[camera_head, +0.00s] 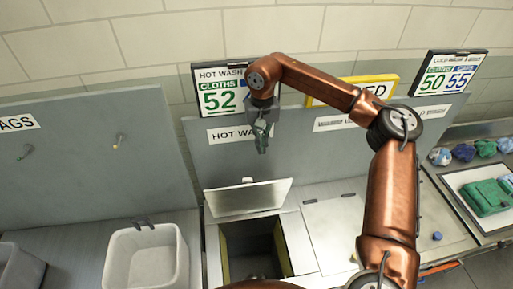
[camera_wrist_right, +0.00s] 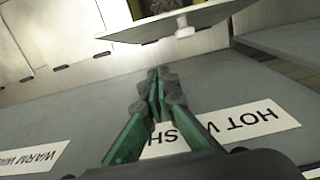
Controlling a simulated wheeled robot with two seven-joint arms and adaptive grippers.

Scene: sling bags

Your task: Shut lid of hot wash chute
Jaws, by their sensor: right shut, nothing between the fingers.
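The hot wash chute (camera_head: 225,265) is a dark square opening in the grey counter. Its metal lid (camera_head: 248,203) stands raised behind the opening, tilted back, with a small pale knob on its upper edge. My right gripper (camera_head: 262,150) points down above and behind the lid, in front of the "HOT WASH" label on the back panel. It is shut and empty, and apart from the lid. In the right wrist view the shut fingers (camera_wrist_right: 158,75) are in the middle, and the lid (camera_wrist_right: 185,18) with its knob is at the top. My left gripper is not in view.
A closed lid (camera_head: 335,230) lies flat to the right of the opening. A pale grey bin (camera_head: 145,258) stands to the left. A tray (camera_head: 466,178) with folded green cloth is at far right. The back panel (camera_head: 160,160) stands close behind the lid.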

